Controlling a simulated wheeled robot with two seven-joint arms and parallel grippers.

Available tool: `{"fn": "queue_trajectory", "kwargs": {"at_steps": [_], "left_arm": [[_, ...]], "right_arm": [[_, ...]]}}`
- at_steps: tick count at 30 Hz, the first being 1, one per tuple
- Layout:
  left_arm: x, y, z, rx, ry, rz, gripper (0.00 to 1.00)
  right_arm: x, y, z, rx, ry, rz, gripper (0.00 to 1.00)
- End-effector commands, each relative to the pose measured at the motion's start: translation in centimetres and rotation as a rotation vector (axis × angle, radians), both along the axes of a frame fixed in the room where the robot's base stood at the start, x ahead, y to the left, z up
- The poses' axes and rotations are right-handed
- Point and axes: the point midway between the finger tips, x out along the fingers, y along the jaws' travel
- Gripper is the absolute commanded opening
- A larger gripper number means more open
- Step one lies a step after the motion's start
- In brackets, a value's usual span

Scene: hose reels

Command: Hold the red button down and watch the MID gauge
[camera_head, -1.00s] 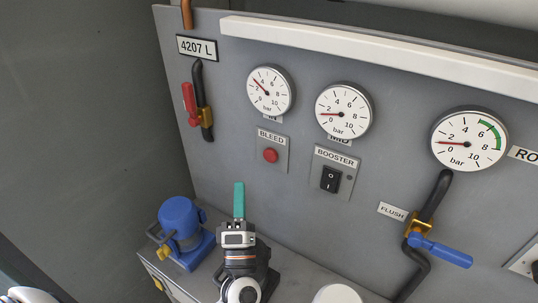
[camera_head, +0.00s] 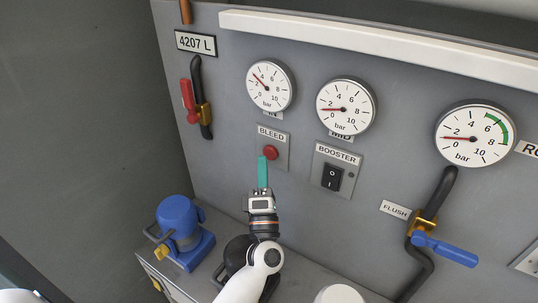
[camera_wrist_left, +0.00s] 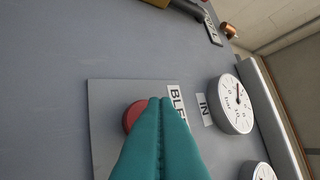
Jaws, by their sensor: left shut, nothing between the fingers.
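The red button (camera_head: 271,152) sits on a small grey plate marked BLEED on the panel. It also shows in the left wrist view (camera_wrist_left: 131,115), partly covered by the fingers. My left gripper (camera_head: 262,159) has teal fingers shut together with nothing between them. Their tips are just left of and below the button in the head view. In the left wrist view the fingers (camera_wrist_left: 161,101) overlap the button's right side; I cannot tell whether they touch it. The MID gauge (camera_head: 345,105) has its red needle between 0 and 2. My right gripper is not in view.
The IN gauge (camera_head: 271,86) is above the button, its needle between 2 and 4. The BOOSTER switch (camera_head: 332,177) is to the right. A red-handled valve (camera_head: 189,100) is at left, a blue-handled one (camera_head: 446,250) at right. A blue pump-like unit (camera_head: 180,228) stands below.

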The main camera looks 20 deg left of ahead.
Motion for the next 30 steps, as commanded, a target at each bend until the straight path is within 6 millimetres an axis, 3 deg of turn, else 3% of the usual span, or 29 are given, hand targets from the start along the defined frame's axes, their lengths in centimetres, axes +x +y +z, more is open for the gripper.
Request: {"fn": "queue_trajectory", "kwargs": {"at_steps": [30], "left_arm": [[-0.02, 0.0, 0.0, 0.0, 0.0, 0.0, 0.0]], "right_arm": [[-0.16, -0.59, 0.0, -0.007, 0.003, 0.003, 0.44]]}}
